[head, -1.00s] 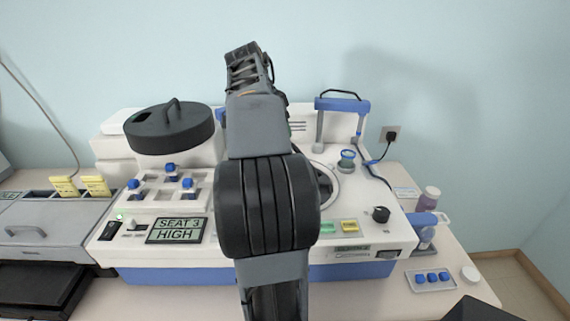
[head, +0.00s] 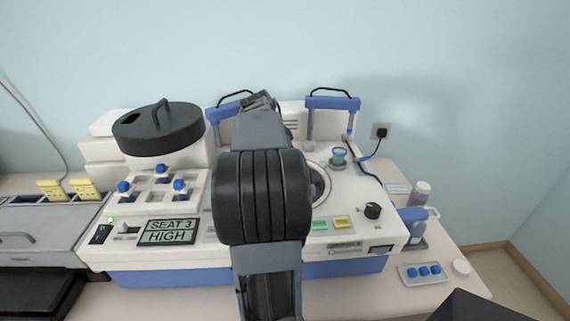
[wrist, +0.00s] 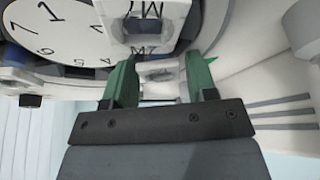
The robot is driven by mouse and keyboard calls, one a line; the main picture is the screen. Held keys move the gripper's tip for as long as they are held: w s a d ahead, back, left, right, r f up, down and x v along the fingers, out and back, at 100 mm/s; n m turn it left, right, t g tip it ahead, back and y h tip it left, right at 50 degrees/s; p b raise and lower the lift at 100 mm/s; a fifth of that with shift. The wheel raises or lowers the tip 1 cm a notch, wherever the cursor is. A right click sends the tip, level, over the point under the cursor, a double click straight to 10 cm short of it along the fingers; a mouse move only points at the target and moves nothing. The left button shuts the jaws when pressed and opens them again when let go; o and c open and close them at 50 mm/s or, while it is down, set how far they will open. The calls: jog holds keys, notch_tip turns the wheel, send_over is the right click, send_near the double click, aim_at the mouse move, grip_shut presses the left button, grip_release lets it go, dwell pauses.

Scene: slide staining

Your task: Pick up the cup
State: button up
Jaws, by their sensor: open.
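A small blue-rimmed cup-like piece (head: 338,158) stands on the right part of the white machine (head: 365,240) in the head view; I cannot tell for sure that it is the cup. In the wrist view, my gripper (wrist: 159,72) has its two green fingers apart. A small pale part (wrist: 158,72) shows in the gap between them, and a white block with dark lettering (wrist: 150,28) lies just beyond. I cannot tell whether the fingers touch anything. In the head view my arm hides the gripper and the machine's middle.
A numbered white dial (wrist: 55,30) is close to the left finger. On the machine stand a dark lidded drum (head: 158,130), several blue-knobbed pieces, and a blue-handled bracket (head: 332,102). A tray with blue caps (head: 423,272) and bottles (head: 421,192) are on the right.

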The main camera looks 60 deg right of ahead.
jog(key=shift+f, duration=0.2)
jog(key=shift+c, duration=0.4)
jog(key=c, duration=0.6)
jog(key=shift+r, duration=0.1)
